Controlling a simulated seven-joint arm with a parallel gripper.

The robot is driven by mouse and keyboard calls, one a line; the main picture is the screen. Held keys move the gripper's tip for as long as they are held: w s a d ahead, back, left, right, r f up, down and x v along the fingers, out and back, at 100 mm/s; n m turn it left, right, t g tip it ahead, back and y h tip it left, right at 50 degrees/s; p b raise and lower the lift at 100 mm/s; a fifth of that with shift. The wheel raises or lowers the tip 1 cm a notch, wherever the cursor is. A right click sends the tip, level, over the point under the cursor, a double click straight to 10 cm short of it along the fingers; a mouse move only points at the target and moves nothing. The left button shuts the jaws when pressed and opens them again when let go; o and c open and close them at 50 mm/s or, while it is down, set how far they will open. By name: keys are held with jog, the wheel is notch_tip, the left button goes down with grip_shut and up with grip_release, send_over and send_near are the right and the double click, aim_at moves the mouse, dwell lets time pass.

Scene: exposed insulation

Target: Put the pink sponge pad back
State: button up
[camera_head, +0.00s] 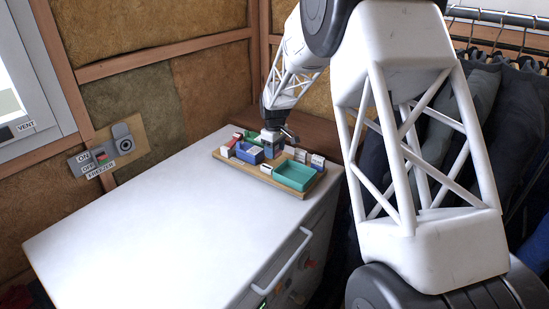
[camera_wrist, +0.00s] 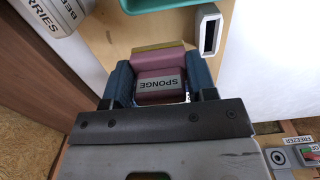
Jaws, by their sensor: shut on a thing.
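The pink sponge pad (camera_wrist: 160,90), with a grey SPONGE label, sits between the two blue fingers of my gripper (camera_wrist: 160,86) in the wrist view. My gripper is shut on it. A larger pink part with a yellowish edge (camera_wrist: 157,57) shows just behind it; I cannot tell if it belongs to the pad. In the head view my gripper (camera_head: 271,150) points down at the wooden tray (camera_head: 309,188), among the items near its middle. The pad cannot be made out there. Whether the pad touches the tray is not clear.
A teal open container (camera_head: 295,176) fills the tray's near right part. In the wrist view, a white slotted block (camera_wrist: 209,32) stands close by. The white top (camera_head: 150,210) is clear.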

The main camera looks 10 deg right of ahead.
jog(key=shift+w+f, duration=0.1)
dwell(0.3)
jog(key=shift+f, duration=1.7)
jog(key=shift+f, duration=0.15)
jog(key=o, duration=0.6)
notch_tip(320, 180, up, 12)
jog(key=shift+r, duration=0.15)
